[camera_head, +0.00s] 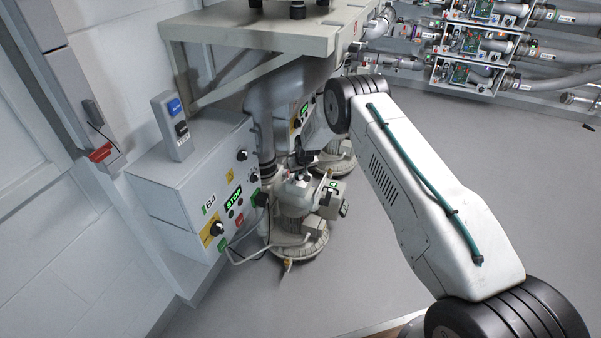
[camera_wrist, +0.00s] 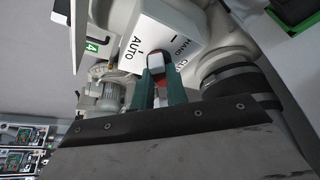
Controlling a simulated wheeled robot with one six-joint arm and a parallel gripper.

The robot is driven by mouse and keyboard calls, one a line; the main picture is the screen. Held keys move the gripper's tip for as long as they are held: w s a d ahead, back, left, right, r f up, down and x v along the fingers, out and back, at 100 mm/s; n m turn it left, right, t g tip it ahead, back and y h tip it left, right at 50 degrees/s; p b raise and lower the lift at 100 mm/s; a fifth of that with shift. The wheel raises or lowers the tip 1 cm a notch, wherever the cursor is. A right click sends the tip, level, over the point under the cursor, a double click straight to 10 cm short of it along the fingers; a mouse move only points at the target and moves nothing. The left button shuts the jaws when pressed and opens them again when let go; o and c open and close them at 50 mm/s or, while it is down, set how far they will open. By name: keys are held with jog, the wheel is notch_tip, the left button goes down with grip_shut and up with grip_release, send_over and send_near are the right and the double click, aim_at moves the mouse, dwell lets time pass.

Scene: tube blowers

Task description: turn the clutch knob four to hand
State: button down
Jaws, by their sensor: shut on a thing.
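The clutch knob (camera_wrist: 155,61), pale with a red part, stands on the face of a white box (camera_wrist: 150,28) in the wrist view. The face carries the words AUTO and HAND with short marks, and a partly covered word starting "CLU". A green label with a 4 (camera_wrist: 92,46) is beside it. My gripper (camera_wrist: 159,78) has its green fingers on either side of the knob and is shut on it. The fingers hide part of the knob, so I cannot tell exactly which mark it points to. In the head view the arm reaches down at the blower unit (camera_head: 297,190).
A control box marked B4 (camera_head: 180,190) with a green STOP display is on the wall at left. A grey shelf (camera_head: 260,38) hangs above the blower. Pipe racks (camera_head: 475,50) stand at the back right.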

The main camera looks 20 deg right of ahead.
jog(key=m, duration=0.2)
jog(key=m+h, duration=0.1)
jog(key=m, duration=0.1)
jog(key=shift+a+h, duration=0.2)
jog(key=shift+h, duration=0.1)
jog(key=shift+w+a+m+g+h, duration=0.1)
jog(key=shift+m+g+h, duration=0.2)
jog(key=shift+m, duration=0.75)
jog(key=shift+m+g+h, duration=0.1)
jog(key=shift+m+h, duration=0.3)
jog(key=shift+m, duration=0.65)
jog(key=c, duration=1.4)
grip_release()
jog(key=v, duration=0.8)
jog(key=shift+w+f, duration=0.1)
